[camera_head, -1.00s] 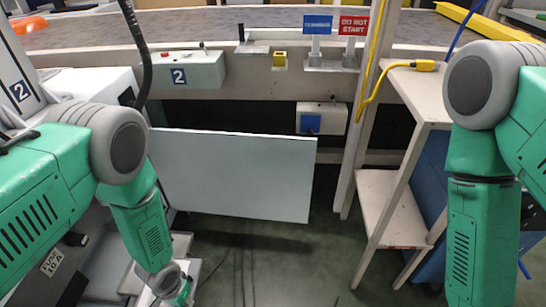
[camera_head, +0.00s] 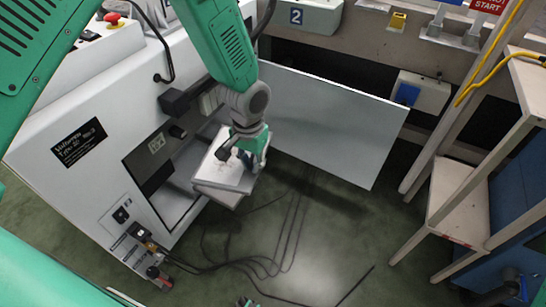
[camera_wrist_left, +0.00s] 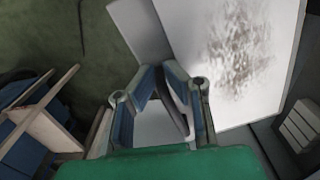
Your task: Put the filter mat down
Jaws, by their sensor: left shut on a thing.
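The filter mat (camera_head: 222,172) is a pale square pad with dark marks, in front of the opening of the white machine (camera_head: 85,120). My left gripper (camera_head: 248,150) is at its right edge, shut on it. In the left wrist view the mat (camera_wrist_left: 235,45) shows grey-brown dirt on its face, and the left gripper's fingers (camera_wrist_left: 165,105) are at its near edge. I cannot tell whether anything supports the mat from below.
A large pale panel (camera_head: 330,120) stands behind the left arm. Dark cables (camera_head: 265,265) lie on the green floor below. A wooden shelf stand (camera_head: 465,205) is at the right. The floor between the machine and the stand is mostly clear.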

